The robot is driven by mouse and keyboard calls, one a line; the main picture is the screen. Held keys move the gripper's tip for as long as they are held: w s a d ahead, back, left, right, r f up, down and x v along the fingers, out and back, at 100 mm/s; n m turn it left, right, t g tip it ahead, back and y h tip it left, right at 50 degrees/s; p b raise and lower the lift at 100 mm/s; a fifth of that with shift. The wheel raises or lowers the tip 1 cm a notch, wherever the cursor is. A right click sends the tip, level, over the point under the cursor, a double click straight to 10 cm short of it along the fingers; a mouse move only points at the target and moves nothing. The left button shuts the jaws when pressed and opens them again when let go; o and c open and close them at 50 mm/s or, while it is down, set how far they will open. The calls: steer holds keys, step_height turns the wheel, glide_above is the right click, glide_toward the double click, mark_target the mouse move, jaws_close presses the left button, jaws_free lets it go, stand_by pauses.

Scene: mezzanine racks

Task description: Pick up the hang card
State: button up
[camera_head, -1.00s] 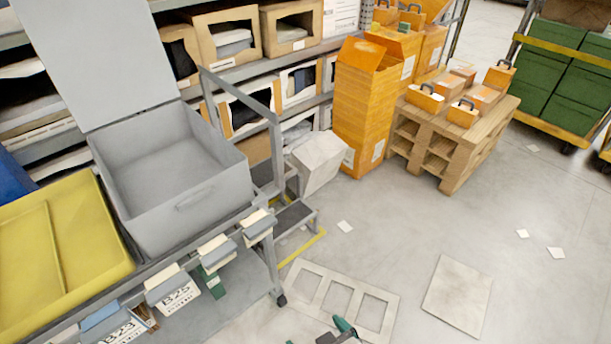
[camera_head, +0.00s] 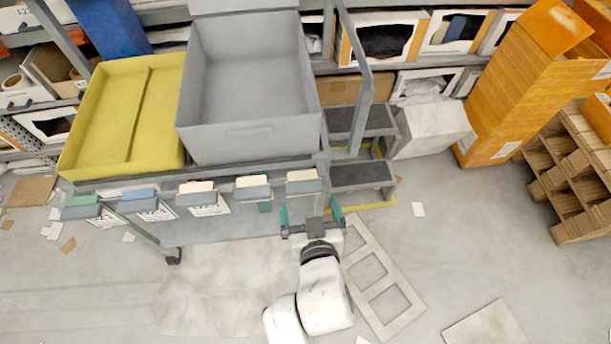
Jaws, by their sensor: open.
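Several hang cards hang in a row from grey and blue clips along the front edge of a grey cart. One white card with dark print (camera_head: 208,209) hangs left of centre, and another (camera_head: 158,213) hangs further left. At the right end a cream card (camera_head: 302,175) sits in a grey clip (camera_head: 304,187). The print is too small to read. My gripper (camera_head: 310,212) is open and empty, its green-tipped fingers pointing toward the cart. In the picture it is just below the right-end clip, apparently apart from it; the depth gap is unclear.
A yellow tray (camera_head: 172,128) and an open grey bin (camera_head: 190,115) stand on the cart. Grey steps (camera_head: 360,177) stand right of it. A frame-shaped flat piece (camera_head: 405,285) lies on the floor.

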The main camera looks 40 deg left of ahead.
mark_target(305, 193)
steer(key=shift+x, duration=2.75)
steer(key=shift+s+a, duration=0.15)
steer(key=c, duration=0.7)
steer(key=shift+o, duration=0.2)
steer(key=shift+r, duration=0.1)
